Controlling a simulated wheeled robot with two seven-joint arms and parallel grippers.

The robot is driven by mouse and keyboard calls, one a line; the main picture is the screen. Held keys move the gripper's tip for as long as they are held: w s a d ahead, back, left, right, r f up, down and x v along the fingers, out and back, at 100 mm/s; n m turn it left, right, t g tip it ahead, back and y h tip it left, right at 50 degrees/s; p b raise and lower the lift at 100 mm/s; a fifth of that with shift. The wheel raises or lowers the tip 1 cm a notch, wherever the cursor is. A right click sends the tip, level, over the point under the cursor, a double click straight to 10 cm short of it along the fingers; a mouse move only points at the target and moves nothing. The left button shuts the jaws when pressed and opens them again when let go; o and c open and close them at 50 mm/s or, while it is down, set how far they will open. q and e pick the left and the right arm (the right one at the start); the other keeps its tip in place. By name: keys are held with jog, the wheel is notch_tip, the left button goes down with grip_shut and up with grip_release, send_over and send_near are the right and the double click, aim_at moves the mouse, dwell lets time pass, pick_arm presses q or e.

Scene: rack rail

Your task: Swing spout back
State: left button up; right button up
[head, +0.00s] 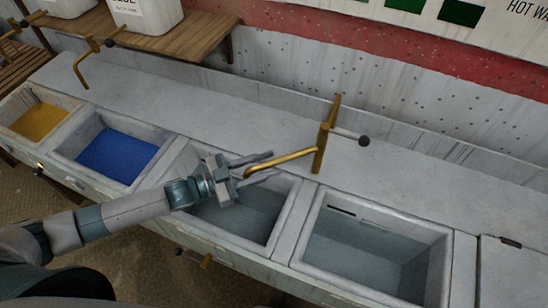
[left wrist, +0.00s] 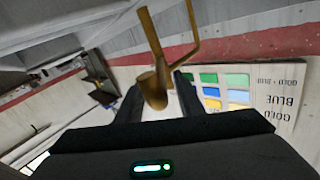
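The brass spout (head: 285,158) reaches left from its upright brass post (head: 323,140), and its free end hangs over the third basin from the left. My left gripper (head: 257,166) is at that free end, fingers pointing toward the post. In the left wrist view the spout's open end (left wrist: 155,92) shows between the two dark fingers, with a gap visible on at least the right side. The left gripper is open, and whether a finger touches the spout is unclear. My right gripper is not in view.
The grey third basin (head: 291,204) and another grey basin (head: 309,246) lie either side of the post. A blue-filled basin (head: 115,157) and a yellow-filled one (head: 40,121) are at left. Another brass tap (head: 82,68) stands behind them. A wooden shelf (head: 190,40) holds white containers.

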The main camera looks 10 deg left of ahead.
pick_arm(q)
jog(key=shift+x, duration=1.35)
grip_shut()
jog(key=shift+w+a+f, duration=0.1)
jog(key=shift+a, duration=0.05)
